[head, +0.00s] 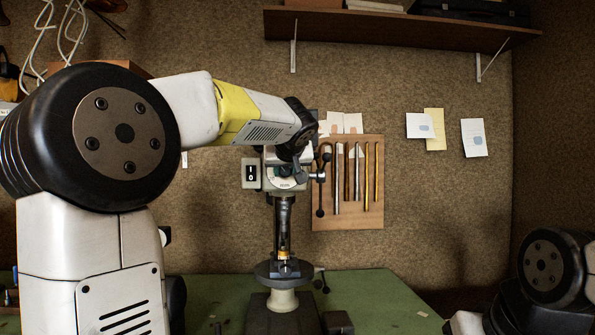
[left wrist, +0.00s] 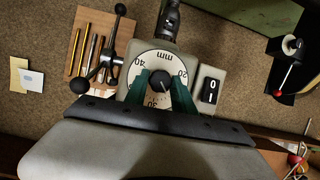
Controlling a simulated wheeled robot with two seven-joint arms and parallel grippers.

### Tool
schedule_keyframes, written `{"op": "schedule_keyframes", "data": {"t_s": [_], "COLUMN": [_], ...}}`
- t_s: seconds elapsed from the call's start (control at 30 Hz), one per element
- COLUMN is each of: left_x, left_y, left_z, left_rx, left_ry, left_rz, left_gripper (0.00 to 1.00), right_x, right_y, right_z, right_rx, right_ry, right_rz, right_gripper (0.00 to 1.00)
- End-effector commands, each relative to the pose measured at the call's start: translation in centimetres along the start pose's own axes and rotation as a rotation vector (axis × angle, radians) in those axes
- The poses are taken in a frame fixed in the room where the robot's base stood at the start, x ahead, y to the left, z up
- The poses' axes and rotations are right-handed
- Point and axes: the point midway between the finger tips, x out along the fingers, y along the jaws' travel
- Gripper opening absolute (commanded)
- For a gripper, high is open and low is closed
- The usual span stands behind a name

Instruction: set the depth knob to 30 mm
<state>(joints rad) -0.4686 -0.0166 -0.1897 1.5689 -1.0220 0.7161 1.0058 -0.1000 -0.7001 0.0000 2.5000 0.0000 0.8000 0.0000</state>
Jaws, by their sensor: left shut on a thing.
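The depth knob (left wrist: 160,86) is a dark round knob in the middle of a white dial (left wrist: 146,62) marked "mm" with 20, 30 and 40 around it. The dial also shows in the head view (head: 285,184), on the front of the drill press (head: 283,212). My left gripper (left wrist: 161,88) is shut on the knob, one green finger on each side. The fingers cover parts of the dial. A pale pointer line shows on the knob, but its exact reading is too small to tell. My right gripper is out of view.
An I/O switch (left wrist: 210,91) sits beside the dial. The black-balled feed handle (left wrist: 112,62) is on the dial's other side. Metal rods hang on a wooden board (head: 376,205).

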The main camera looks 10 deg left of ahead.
Motion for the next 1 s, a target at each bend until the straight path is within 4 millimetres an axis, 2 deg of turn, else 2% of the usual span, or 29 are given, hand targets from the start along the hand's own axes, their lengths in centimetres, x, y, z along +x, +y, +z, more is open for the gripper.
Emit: {"op": "schedule_keyframes", "data": {"t_s": [0.6,1.0], "left_x": [0.08,0.10], "left_y": [0.34,0.39], "left_z": [0.20,0.23], "left_rx": [0.472,0.641], "left_ry": [0.015,0.022], "left_rz": [-0.192,-0.262], "left_gripper": [0.00,0.00], "right_x": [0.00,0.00], "right_y": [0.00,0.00], "right_z": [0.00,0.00], "right_rx": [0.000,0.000], "right_ry": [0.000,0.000], "right_rz": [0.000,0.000], "right_gripper": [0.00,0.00]}}
